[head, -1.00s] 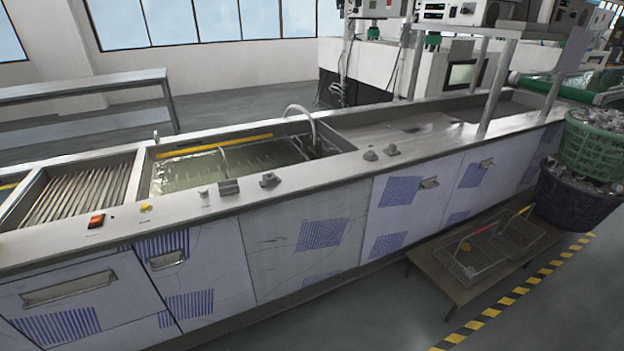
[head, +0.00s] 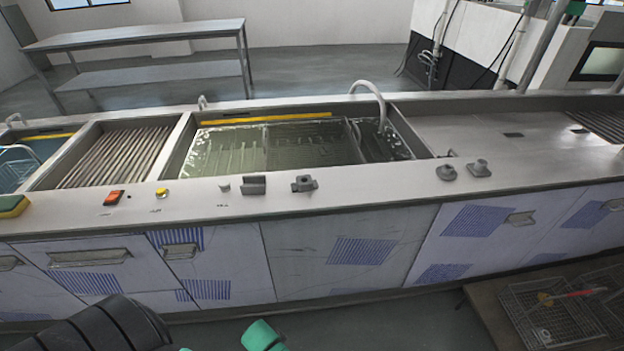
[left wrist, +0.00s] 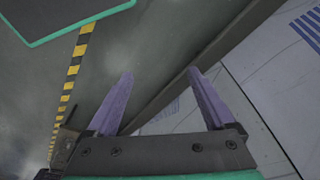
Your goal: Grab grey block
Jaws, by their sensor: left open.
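Several small grey pieces sit on the counter's front ledge in the head view. A grey block (head: 253,185) with a notched top stands just in front of the liquid-filled tank. A second grey piece (head: 304,184) with a raised knob is to its right. I cannot tell which one the task names. My left gripper (left wrist: 160,75) shows in the left wrist view, open and empty, with two purple fingers above the floor beside the cabinet fronts. It is away from the grey pieces. My right gripper is not in view.
The tank (head: 290,119) holds liquid and a curved pipe (head: 369,92). A red switch (head: 114,197), a yellow button (head: 162,192) and a green-yellow sponge (head: 12,206) lie along the ledge. A wire basket (head: 548,318) is low at right. The ledge's front strip is mostly clear.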

